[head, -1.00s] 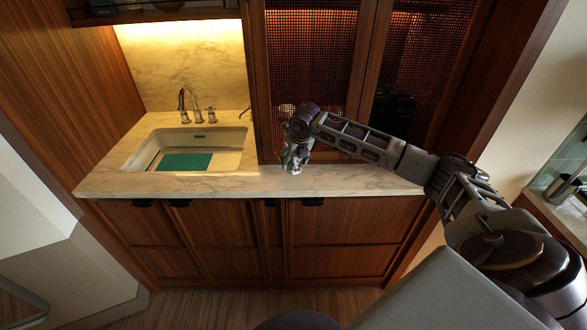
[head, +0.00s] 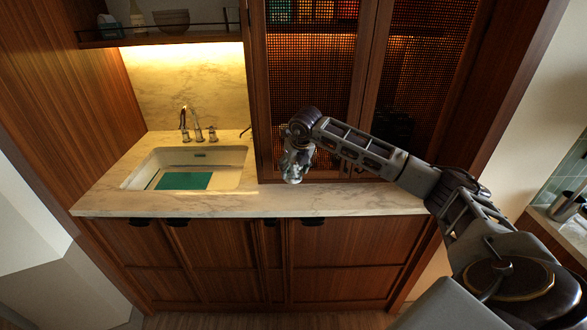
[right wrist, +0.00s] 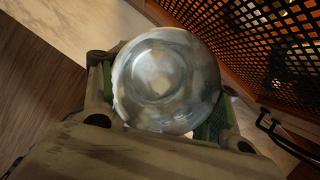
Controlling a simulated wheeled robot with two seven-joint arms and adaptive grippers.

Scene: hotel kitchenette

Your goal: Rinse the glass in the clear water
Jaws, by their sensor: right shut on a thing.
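My right gripper (head: 293,172) is shut on the glass and holds it by the counter in front of the mesh cabinet doors, right of the sink. In the right wrist view the clear round glass (right wrist: 165,80) sits between the fingers of that gripper (right wrist: 163,95), seen end-on. In the head view the glass is small and hard to tell from the gripper. The sink (head: 236,178) is a pale rectangular basin with a flat teal area (head: 184,181) inside at the front. I cannot make out a water surface. My left gripper is not in view.
A metal faucet (head: 197,130) with handles stands behind the sink. The marble counter (head: 260,203) is clear around the sink. A shelf with a bowl (head: 171,20) hangs above. Mesh cabinet doors (head: 312,85) rise close behind the gripper.

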